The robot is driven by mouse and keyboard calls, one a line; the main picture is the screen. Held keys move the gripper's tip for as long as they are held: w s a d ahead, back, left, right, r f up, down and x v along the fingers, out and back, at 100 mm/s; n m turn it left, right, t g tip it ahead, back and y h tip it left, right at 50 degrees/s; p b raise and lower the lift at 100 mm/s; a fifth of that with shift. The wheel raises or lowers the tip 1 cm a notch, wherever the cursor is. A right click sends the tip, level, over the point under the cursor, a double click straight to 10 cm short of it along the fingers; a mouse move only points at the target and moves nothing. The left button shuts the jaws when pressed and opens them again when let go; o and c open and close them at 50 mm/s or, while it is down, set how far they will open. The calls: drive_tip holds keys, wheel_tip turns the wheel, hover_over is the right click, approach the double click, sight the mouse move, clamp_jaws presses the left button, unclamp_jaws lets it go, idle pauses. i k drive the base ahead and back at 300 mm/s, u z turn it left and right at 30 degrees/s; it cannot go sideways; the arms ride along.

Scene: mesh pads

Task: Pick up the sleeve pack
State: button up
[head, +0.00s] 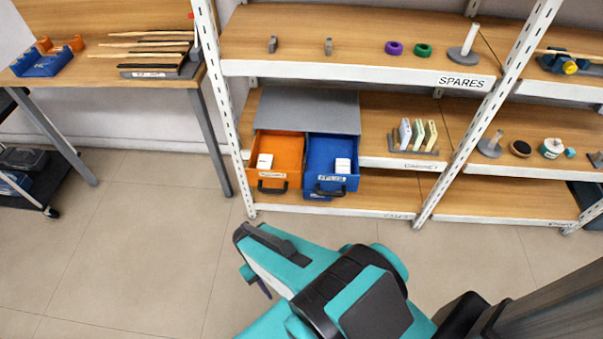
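I cannot tell for sure which thing is the sleeve pack. One small white pack (265,161) lies in the open orange drawer (270,183). Another small white pack (343,165) lies in the open blue drawer (332,184) to its right. Both drawers carry front labels too small to read. My teal and black arm is in the foreground, well short of the drawers. A small part of what looks like my gripper (264,289) shows below the arm's left end. The arm hides the rest, so its fingers cannot be made out.
The drawers sit under a grey top (308,110) in a white-framed shelf unit. A rack of upright cards (417,136) stands to their right. The shelf above, labelled SPARES (461,81), holds rings and a peg stand. A wooden table (110,65) stands left. The floor before the drawers is clear.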

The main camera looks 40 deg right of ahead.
sight(342, 165)
drive_tip(key=z, duration=0.75)
drive_tip(key=k, duration=1)
drive_tip(key=i, duration=0.85)
